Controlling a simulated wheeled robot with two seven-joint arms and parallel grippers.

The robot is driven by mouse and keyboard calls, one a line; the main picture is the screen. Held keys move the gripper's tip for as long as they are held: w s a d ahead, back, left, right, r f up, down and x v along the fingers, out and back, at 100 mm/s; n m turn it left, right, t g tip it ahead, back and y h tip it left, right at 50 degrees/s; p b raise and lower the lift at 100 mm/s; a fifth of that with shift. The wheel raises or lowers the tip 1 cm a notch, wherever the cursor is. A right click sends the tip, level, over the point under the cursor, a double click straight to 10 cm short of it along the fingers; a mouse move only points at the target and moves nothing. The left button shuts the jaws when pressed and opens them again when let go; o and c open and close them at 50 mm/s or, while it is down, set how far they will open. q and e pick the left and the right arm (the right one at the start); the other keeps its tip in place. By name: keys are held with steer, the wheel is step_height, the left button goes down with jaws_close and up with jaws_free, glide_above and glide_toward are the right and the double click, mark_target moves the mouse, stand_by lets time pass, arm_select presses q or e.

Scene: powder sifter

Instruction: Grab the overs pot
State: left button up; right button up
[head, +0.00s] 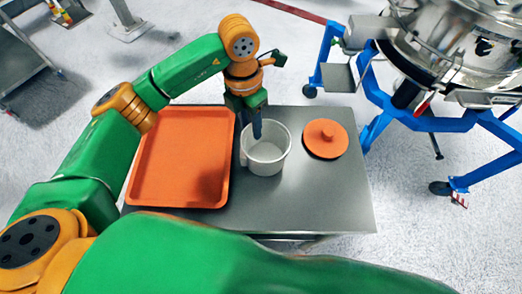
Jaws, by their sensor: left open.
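The overs pot (266,158) is a light grey, open-topped round pot standing upright on the grey metal table (335,195). It looks empty. My left gripper (257,136) is open and points down at the pot's far left rim. A finger overlaps the rim in the picture; whether it touches the wall or reaches inside I cannot tell. An orange lid with a knob (326,138) lies flat on the table right of the pot. My right gripper is not in view.
An orange tray (180,160), empty, lies left of the pot. A steel sifter (455,45) on a blue wheeled frame (385,100) stands at the right beyond the table. The table's front right area is clear. A grey cart (25,60) stands at the far left.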

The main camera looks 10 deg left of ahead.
mark_target(254, 145)
arm_select(q)
steer(key=f, duration=0.2)
steer(key=f+p, duration=0.1)
steer(key=f, duration=0.1)
steer(key=f+p, duration=0.1)
steer(key=shift+w+d+f, duration=0.15)
steer(key=shift+w+f, duration=0.1)
steer(key=shift+f, duration=0.55)
jaws_close()
stand_by(0.5)
